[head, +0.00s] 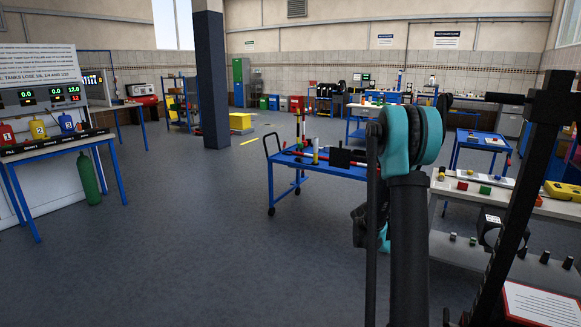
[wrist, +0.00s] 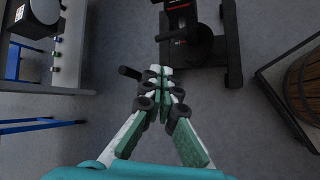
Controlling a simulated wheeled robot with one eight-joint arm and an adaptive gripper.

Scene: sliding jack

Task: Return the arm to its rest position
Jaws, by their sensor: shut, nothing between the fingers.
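My arm (head: 408,240) rises in the front right of the head view, with a teal and black joint at its upper end. Dark and teal parts show low behind it; I cannot tell there which part is my gripper. In the wrist view my gripper (wrist: 166,76) is shut and empty, its green-padded fingers meeting at the tips. It hangs above grey floor, and nothing is seen touching the fingertips.
A blue trolley (head: 335,172) with tools stands just left of and behind the arm. A bench (head: 545,207) with coloured blocks is at right. In the wrist view a wooden barrel (wrist: 306,85) is at right and blue bench legs (wrist: 40,126) at left. Open floor (head: 190,240) lies left.

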